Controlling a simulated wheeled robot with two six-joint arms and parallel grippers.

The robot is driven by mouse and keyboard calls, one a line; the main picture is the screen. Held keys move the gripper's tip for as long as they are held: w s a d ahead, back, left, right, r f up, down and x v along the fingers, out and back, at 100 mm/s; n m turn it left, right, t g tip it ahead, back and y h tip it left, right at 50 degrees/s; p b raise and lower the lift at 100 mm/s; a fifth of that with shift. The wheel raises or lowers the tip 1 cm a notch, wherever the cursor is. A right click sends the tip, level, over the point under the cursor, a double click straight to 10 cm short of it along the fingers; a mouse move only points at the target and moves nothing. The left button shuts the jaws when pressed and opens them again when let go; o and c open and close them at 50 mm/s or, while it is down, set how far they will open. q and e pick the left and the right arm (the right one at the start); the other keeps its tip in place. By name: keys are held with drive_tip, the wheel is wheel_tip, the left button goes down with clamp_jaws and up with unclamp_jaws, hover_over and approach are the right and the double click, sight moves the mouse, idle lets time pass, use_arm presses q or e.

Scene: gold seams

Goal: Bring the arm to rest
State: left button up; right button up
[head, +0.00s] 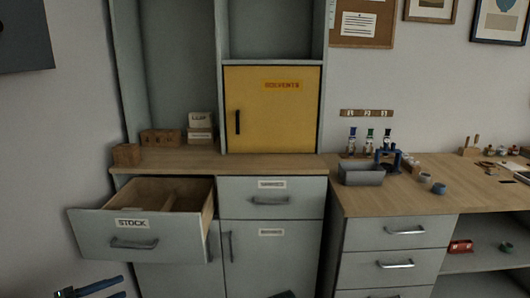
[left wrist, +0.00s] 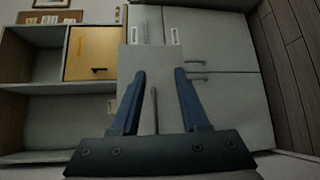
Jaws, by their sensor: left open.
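My left gripper (head: 92,288) shows at the bottom left of the head view, low in front of the open STOCK drawer (head: 185,236). In the left wrist view its two blue fingers (left wrist: 158,78) stand apart with nothing held between them. A pale drawer front (left wrist: 140,62) with a handle lies beyond the fingers there; the size of the gap to it is hard to tell.
The pulled-out STOCK drawer juts from the grey cabinet. A yellow SOLVENTS door (head: 272,120) above is shut. A wooden worktop (head: 385,200) at the right carries a grey bin (head: 361,177), bottles and small pots. A red item (head: 461,247) lies on a shelf below.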

use_arm(q)
drive_tip(key=s+d+f+m+g+y, duration=0.2)
drive_tip(key=d+f+m+g+y, duration=0.3)
drive_tip(key=d, duration=0.6)
drive_tip(key=s+d+f+m+g+y, duration=0.25)
drive_tip(key=d+f+m+y, duration=0.2)
drive_tip(key=d+f, duration=0.45)
drive_tip(key=s+d+f+m+g+y, duration=0.25)
drive_tip(key=d+f+m+g, duration=0.25)
drive_tip(key=d, duration=0.7)
wheel_tip(320, 180, up, 29)
drive_tip(key=p, duration=2.8)
drive_tip(key=shift+w+a+f+t+y, duration=0.15)
drive_tip(key=shift+w+t+y, duration=0.15)
drive_tip(key=shift+t+y, duration=0.1)
